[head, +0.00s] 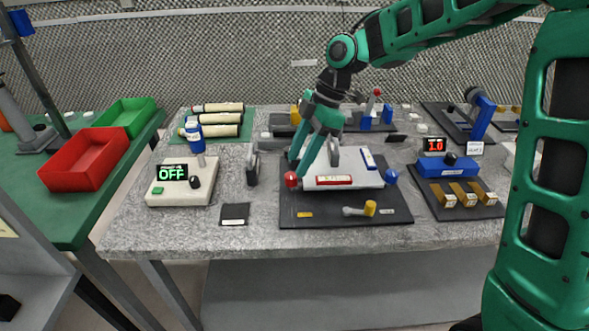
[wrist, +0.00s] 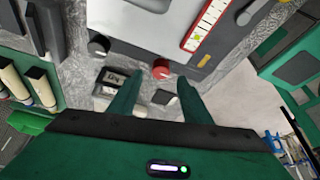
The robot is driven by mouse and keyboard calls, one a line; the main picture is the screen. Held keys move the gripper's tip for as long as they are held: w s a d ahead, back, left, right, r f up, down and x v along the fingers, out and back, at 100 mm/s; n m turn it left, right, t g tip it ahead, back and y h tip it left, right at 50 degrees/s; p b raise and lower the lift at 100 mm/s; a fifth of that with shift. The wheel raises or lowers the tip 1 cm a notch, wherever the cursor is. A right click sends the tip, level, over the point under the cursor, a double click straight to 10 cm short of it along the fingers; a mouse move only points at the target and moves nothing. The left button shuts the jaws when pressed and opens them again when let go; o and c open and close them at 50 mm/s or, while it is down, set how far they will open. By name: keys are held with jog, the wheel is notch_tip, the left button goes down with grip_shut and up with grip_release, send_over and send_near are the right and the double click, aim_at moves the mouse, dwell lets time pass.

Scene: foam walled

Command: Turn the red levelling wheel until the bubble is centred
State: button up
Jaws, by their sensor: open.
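The red levelling wheel (head: 291,180) is at the front left corner of a white tilting plate (head: 355,180) on a dark base (head: 300,215). My gripper (head: 297,172) is open and points down at the red wheel. In the wrist view, the red wheel (wrist: 161,69) shows between and just beyond my fingertips (wrist: 160,86); contact is not clear.
A white box with an OFF display (head: 180,190) and a small dark pad (head: 235,214) lie left of the base. A blue device (head: 450,166) is at the right. The front table strip is bare.

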aim_at(291, 174)
jog(key=shift+x, duration=2.05)
jog(key=c, duration=1)
jog(key=shift+c, duration=0.2)
jog(key=shift+r+m, duration=0.1)
jog(key=shift+m, duration=0.2)
jog(key=m+t, duration=0.2)
jog(key=m, duration=0.3)
jog(key=shift+s+m, duration=0.2)
jog(key=shift+m, duration=0.1)
jog(key=m+t, duration=0.1)
jog(key=m, duration=0.2)
jog(key=m+t+h, duration=0.1)
jog(key=m, duration=0.2)
jog(key=shift+s+a+r, duration=0.1)
